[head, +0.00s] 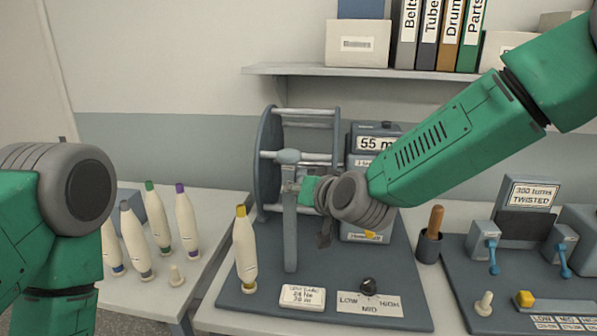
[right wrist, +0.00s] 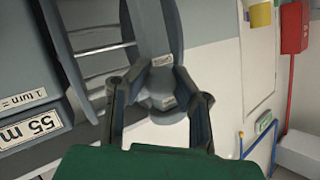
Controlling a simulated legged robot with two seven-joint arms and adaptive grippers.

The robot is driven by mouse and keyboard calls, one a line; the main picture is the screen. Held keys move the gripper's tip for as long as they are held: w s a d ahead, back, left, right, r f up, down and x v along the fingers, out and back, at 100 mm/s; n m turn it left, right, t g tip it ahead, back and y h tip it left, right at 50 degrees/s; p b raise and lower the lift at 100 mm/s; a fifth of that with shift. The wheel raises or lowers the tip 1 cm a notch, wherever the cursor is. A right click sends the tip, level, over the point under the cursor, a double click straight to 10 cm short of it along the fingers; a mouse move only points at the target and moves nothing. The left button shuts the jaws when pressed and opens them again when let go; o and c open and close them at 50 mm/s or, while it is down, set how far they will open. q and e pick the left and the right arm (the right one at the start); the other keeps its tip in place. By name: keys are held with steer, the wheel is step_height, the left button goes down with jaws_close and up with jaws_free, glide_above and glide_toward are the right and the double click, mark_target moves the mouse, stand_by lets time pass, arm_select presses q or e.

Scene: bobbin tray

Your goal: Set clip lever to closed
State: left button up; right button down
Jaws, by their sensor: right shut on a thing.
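In the head view a grey winding machine stands on a dark base plate, with a reel (head: 266,165) and an upright grey post (head: 290,235). My right gripper (head: 296,188) reaches in from the right at the upper part of the post. In the right wrist view its two dark fingers (right wrist: 158,98) stand on either side of a grey part with small labels (right wrist: 163,78), which looks like the clip lever; the gripper is shut on it. The labels are too small to read. Of my left arm only links show at the left edge; its gripper is out of view.
A yellow-tipped bobbin (head: 245,255) stands on the base plate's left. Several more bobbins (head: 160,220) stand on the left table. A dark knob (head: 368,287) sits at the front. A cup with a wooden-handled tool (head: 429,245) is right of the plate. A shelf (head: 350,72) hangs above.

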mark_target(300, 182)
step_height(300, 182, up, 2)
steer(key=m+g+p, duration=0.1)
steer(key=g+p, duration=0.1)
steer(key=p, duration=0.1)
steer(key=shift+w+r+m+g+p, duration=0.15)
steer(key=shift+r+m+g+p, duration=0.2)
steer(key=shift+g+p, duration=0.45)
steer(key=g, duration=0.1)
steer(key=r+m+g, duration=0.1)
steer(key=g, duration=0.2)
steer(key=shift+w+d+r+m, duration=0.1)
steer(key=shift+w+r+m, duration=0.15)
steer(key=shift+w, duration=0.1)
arm_select(q)
steer(key=shift+s+r, duration=0.1)
steer(key=shift+r, duration=2.85)
arm_select(e)
steer(key=shift+w+r+g, duration=0.15)
steer(key=shift+r+g, duration=0.1)
steer(key=shift+g, duration=0.65)
steer(key=shift+r+m, duration=0.1)
steer(key=shift+m, duration=0.2)
steer(key=c, duration=1.3)
jaws_free()
steer(key=shift+w, duration=0.1)
steer(key=shift+o, duration=0.2)
steer(key=shift+f, duration=0.2)
